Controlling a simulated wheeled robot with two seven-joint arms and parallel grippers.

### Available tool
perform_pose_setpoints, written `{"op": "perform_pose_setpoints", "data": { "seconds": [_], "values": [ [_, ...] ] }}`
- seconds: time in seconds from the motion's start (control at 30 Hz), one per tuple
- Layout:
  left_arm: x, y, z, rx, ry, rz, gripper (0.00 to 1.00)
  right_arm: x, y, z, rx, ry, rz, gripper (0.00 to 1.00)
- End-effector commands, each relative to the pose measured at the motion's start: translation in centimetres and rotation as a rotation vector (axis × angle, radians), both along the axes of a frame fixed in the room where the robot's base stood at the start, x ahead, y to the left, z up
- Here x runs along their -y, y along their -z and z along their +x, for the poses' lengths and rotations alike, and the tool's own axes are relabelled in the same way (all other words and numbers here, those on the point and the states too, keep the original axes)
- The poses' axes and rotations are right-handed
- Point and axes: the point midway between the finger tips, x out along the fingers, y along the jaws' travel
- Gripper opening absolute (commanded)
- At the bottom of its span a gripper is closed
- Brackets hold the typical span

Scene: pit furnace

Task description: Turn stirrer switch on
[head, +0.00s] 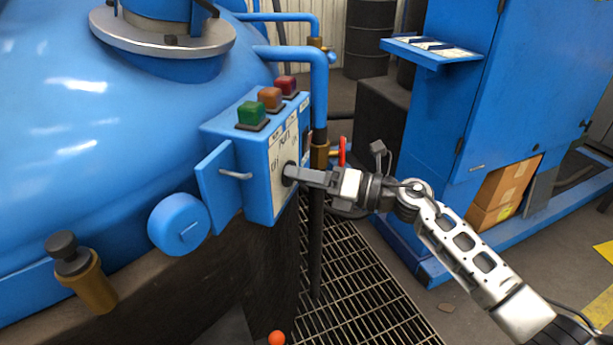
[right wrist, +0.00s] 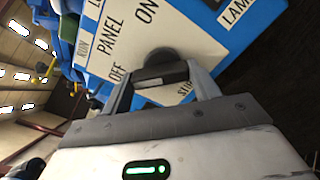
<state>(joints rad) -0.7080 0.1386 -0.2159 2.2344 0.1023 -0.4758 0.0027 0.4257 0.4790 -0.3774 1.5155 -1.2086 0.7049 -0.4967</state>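The control box (head: 262,160) is blue, with a white panel face, and is mounted beside the big blue vessel. In the right wrist view the stirrer switch (right wrist: 165,70) is a dark round knob with a raised bar, between the printed words OFF and ON; a partly covered label below begins "STI". My right gripper (head: 296,174) is at the box face. In the right wrist view its fingers (right wrist: 160,82) lie on both sides of the knob's bar and appear to touch its ends. In the head view the gripper hides most of the knob. My left gripper is not in view.
Green (head: 251,114), orange (head: 270,98) and red (head: 286,85) buttons sit on top of the box. An open blue flap (head: 218,184) is at its left. A pipe (head: 319,110) and red-handled valve (head: 342,151) stand close to my right gripper. A blue cabinet (head: 465,110) is at right.

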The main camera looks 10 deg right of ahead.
Motion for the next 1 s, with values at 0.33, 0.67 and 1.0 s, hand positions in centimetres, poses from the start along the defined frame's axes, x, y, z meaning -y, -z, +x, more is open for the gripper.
{"op": "perform_pose_setpoints", "data": {
  "seconds": [0.33, 0.67, 1.0],
  "values": [
    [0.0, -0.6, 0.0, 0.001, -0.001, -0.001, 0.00, 0.1, -0.1, 0.0, -0.033, 0.000, 0.019, 0.38],
    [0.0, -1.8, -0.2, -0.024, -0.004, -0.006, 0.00, 0.1, -0.4, 0.1, -0.215, 0.001, 0.136, 0.38],
    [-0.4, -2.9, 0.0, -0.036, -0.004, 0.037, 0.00, 0.2, -0.5, 0.1, -0.486, 0.001, 0.312, 0.38]
  ]
}}
